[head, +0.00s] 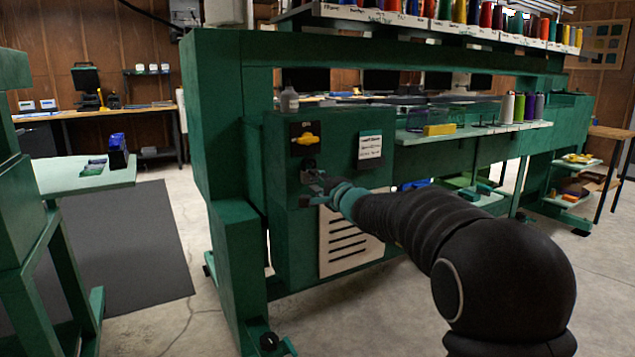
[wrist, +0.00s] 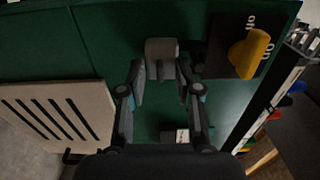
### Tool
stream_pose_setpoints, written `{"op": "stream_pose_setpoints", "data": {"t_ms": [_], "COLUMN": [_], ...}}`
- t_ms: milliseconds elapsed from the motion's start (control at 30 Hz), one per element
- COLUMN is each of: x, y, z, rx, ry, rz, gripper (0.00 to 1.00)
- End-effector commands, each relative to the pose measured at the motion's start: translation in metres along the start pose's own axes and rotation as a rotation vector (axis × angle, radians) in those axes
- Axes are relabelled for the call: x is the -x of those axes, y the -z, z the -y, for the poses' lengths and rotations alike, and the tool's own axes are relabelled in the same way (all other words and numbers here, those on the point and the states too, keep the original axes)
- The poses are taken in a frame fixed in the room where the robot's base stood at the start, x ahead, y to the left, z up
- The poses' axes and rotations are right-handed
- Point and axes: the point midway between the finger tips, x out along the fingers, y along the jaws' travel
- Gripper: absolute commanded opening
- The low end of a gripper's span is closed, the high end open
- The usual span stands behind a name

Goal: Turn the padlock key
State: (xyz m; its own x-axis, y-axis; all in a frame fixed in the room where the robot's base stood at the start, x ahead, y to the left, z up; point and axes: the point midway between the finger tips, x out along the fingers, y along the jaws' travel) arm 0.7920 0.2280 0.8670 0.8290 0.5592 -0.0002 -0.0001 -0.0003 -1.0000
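A small grey block (wrist: 162,46), which looks like the padlock, is on the green panel in the wrist view. A short two-pronged grey part, perhaps the key, juts from it toward me. My gripper (wrist: 165,78) is open, with one finger on each side of that part and gaps visible on both sides. In the head view my gripper (head: 312,187) is at the panel, below the yellow switch handle (head: 305,139). A small dark grey piece (head: 309,164) shows just above the gripper there. My gripper hides most of the padlock area in the head view.
The yellow handle (wrist: 250,53) sits on a black plate close to the grey block in the wrist view. A slotted pale vent panel (head: 349,240) is below right of my gripper, and a white label (head: 370,146) is above right. A green post (head: 222,160) stands left.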

Motion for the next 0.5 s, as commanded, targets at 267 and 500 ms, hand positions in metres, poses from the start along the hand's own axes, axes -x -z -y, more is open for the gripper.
{"op": "stream_pose_setpoints", "data": {"t_ms": [267, 500], "x": [0.0003, 0.0004], "y": [0.0002, 0.0001], "z": [0.0002, -0.0002], "rx": [0.0, -0.007], "ry": [0.0, 0.0], "rz": [0.0, 0.0], "gripper": [0.0, 0.0]}}
